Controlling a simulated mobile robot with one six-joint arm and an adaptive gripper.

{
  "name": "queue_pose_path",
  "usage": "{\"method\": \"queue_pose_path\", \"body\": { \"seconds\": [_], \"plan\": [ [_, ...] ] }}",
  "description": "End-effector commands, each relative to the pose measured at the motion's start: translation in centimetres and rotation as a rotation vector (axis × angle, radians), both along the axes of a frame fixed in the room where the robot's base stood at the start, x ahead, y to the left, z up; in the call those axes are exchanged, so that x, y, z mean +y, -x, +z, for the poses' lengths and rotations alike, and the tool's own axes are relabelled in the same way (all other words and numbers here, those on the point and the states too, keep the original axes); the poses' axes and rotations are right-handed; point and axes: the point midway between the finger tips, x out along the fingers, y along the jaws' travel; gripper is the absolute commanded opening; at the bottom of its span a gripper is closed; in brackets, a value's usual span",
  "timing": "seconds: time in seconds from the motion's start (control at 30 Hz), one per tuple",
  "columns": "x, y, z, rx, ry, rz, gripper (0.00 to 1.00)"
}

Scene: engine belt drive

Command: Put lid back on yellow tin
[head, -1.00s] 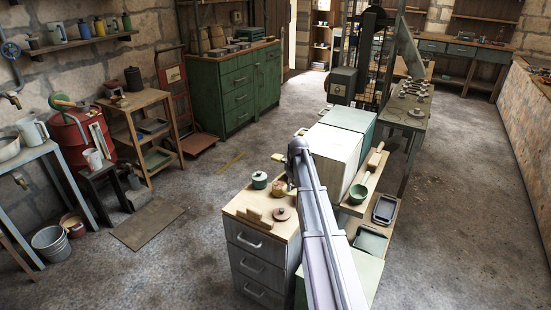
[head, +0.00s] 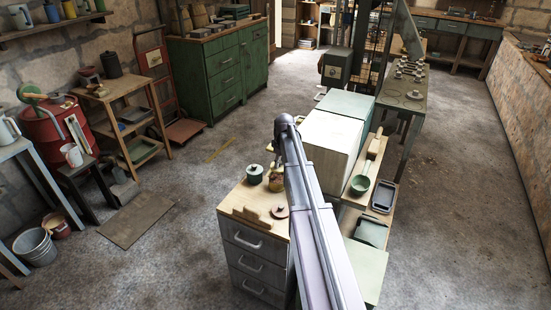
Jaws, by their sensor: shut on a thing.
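The small yellow tin (head: 276,184) stands near the back right of the wooden top of the drawer unit, partly behind my arm. My gripper (head: 277,168) shows only as a small dark part beside the end of my arm, just above the tin. It is shut on what appears to be the tin's lid. The lid is too small and covered to make out, and I cannot tell whether it touches the tin. A pinkish round lid with a knob (head: 280,211) lies flat on the same top, nearer the front and apart from the tin.
A dark green lidded pot (head: 255,174) stands close left of the tin. A low wooden holder (head: 250,216) sits at the front edge of the drawer unit (head: 252,240).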

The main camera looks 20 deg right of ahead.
Motion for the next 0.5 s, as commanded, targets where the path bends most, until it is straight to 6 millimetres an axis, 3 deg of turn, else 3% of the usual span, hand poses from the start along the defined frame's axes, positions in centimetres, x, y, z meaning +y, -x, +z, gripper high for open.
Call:
{"method": "queue_pose_path", "body": {
  "seconds": [0.3,0.5],
  "plan": [
    [0.5,-0.1,0.2,0.0,0.0,0.023,0.07],
    [0.9,-0.1,1.1,0.001,0.0,0.136,0.07]
  ]
}}
